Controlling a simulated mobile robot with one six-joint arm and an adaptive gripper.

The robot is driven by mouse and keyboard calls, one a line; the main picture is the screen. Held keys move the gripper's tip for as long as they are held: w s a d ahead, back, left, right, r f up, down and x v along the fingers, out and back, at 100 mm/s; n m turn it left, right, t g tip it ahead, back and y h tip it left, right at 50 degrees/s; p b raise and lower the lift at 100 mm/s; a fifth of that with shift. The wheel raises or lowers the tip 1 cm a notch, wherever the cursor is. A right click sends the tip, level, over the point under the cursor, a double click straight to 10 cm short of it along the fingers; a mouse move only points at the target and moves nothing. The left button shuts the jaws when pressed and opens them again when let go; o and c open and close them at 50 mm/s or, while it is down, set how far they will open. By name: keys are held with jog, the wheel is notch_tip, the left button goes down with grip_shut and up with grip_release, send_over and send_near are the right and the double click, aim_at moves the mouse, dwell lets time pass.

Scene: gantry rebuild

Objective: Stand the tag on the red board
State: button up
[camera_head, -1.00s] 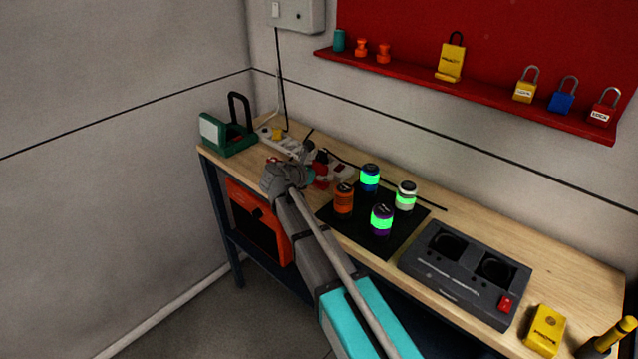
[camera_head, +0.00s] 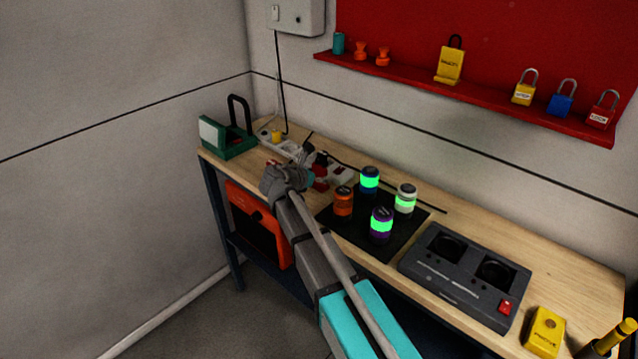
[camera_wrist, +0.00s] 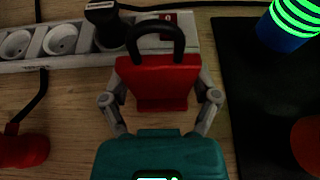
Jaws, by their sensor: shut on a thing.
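A red tag with a black loop (camera_wrist: 160,80) stands between the fingers of my gripper (camera_wrist: 163,98) in the wrist view. The fingers press on its two sides, just in front of the white power strip (camera_wrist: 65,42). In the head view my gripper (camera_head: 309,172) is low over the bench and mostly hides the tag. I cannot tell whether the tag touches the bench. The red board (camera_head: 500,45) with its ledge is on the wall at the upper right. A yellow tag with a black loop (camera_head: 450,66) stands on that ledge.
Several padlocks, including a blue one (camera_head: 561,103), stand on the ledge's right part; small orange pieces (camera_head: 361,51) stand left. Cans stand on a black mat (camera_head: 380,248) right of my gripper. A dark charger (camera_head: 455,275) lies farther right. The ledge has gaps beside the yellow tag.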

jog(key=shift+r, duration=0.1)
jog(key=shift+r+p, duration=0.9)
jog(key=shift+p, duration=0.15)
jog(key=s+d+r+p, duration=0.1)
jog(key=s+r+p, duration=1)
jog(key=s, duration=0.2)
jog(key=shift+s+d, duration=0.35)
jog(key=shift+s, duration=0.05)
jog(key=shift+s, duration=0.15)
